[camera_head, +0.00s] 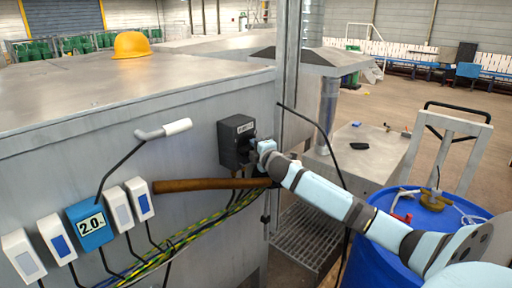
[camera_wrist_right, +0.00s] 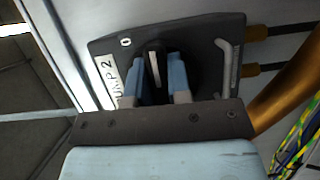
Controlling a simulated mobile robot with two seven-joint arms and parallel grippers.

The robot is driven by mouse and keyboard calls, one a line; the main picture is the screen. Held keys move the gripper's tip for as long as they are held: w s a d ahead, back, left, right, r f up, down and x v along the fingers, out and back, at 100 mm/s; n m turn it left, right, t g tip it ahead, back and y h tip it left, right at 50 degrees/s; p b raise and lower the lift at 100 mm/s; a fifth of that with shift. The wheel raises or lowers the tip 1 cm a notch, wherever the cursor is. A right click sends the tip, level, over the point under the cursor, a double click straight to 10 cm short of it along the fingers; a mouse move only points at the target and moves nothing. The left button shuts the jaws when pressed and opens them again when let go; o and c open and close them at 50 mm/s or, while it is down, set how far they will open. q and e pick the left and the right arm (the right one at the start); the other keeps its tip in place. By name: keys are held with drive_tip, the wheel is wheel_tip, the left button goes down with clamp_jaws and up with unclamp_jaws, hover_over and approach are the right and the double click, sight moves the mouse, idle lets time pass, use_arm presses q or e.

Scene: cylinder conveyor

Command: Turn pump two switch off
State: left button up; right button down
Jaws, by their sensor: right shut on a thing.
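The pump two switch is a dark box (camera_head: 237,140) on the metal cabinet's side in the head view, with a white label at its top. In the right wrist view the box (camera_wrist_right: 212,45) fills the upper middle, with a label (camera_wrist_right: 110,80) reading PUMP 2 and a "0" mark. Its black knob (camera_wrist_right: 155,64) has a pale line. My right gripper (camera_head: 256,148) reaches the switch from the right. In the wrist view its two light blue fingers (camera_wrist_right: 165,82) are on either side of the knob, shut on it. My left gripper is not in view.
A copper-brown pipe (camera_head: 205,185) and yellow-green cables (camera_head: 205,232) run just below the switch. Several small boxes, one blue reading 2.0 (camera_head: 90,224), line the cabinet's left. A metal post (camera_head: 290,60) stands right of the switch. A blue barrel (camera_head: 430,215) is beneath my right arm.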

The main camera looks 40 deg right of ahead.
drive_tip(key=c, duration=1.1)
unclamp_jaws()
drive_tip(key=shift+o, duration=0.2)
drive_tip(key=shift+s+f, duration=0.1)
drive_tip(key=shift+s, duration=0.15)
drive_tip(key=b+v, duration=0.3)
drive_tip(key=v, duration=1)
drive_tip(key=shift+s+r+b, duration=0.15)
drive_tip(key=shift+r+b, duration=0.05)
drive_tip(key=shift+b, duration=0.1)
drive_tip(key=shift+a, duration=0.1)
